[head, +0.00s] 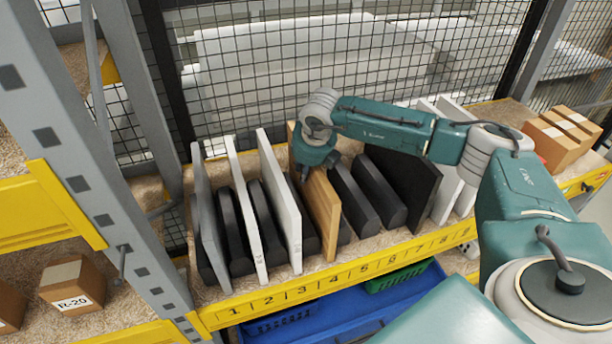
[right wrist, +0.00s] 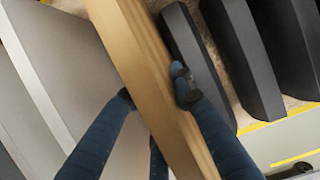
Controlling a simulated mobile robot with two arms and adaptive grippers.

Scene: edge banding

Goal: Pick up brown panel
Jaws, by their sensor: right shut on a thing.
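The brown panel (head: 323,208) stands upright in the slotted shelf, near the number 4 on the yellow front edge. My right gripper (head: 308,172) reaches down to its top edge from behind and above. In the right wrist view the brown panel (right wrist: 150,65) runs diagonally between the dark blue fingers of my right gripper (right wrist: 155,95), with a fingertip against each side. The gripper is shut on it. My left gripper is not in view.
White panels (head: 280,200) and a grey panel (head: 207,215) stand to the left, with black dividers between. A large black panel (head: 408,185) stands to the right. Boxes (head: 560,135) sit at the right end. A wire mesh (head: 330,55) closes the back; a blue bin (head: 350,315) is below.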

